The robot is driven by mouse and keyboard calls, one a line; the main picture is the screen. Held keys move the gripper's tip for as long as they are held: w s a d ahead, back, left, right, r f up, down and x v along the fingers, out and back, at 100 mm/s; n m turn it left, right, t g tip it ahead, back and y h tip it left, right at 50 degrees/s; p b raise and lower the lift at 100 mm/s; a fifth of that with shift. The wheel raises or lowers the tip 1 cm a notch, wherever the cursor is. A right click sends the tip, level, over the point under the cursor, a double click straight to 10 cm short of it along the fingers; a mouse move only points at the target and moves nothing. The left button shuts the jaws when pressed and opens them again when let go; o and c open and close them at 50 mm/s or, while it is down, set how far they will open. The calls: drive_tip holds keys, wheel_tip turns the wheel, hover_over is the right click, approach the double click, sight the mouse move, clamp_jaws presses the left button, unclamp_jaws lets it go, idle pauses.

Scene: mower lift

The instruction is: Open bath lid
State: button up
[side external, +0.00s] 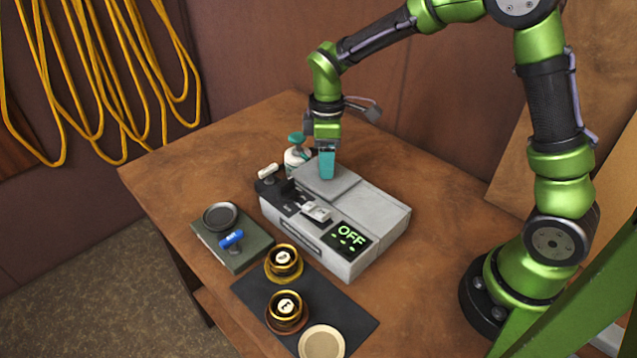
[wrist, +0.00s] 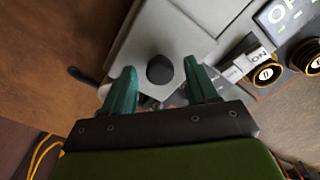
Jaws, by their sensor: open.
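A dark rounded knob (wrist: 160,70) stands on the lid in the wrist view. My gripper (side external: 327,165) is over the lid, pointing down. In the wrist view its teal fingers (wrist: 160,71) are open on either side of the knob, with a gap on both sides. The fingers hide the knob in the side view.
A white bottle with a teal top (side external: 296,155) stands close behind my gripper. A rocker switch (side external: 316,211) is on the box front. Brass pots (side external: 284,263) stand on a dark mat (side external: 352,318). A green-grey block (side external: 235,258) lies left. The table right of the box is clear.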

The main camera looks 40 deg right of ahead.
clamp_jaws()
drive_tip(key=s, duration=0.9)
drive_tip(key=shift+s, duration=0.3)
unclamp_jaws()
wheel_tip(320, 180, up, 17)
idle(0.4)
drive_tip(key=shift+r, duration=2.15)
idle(0.6)
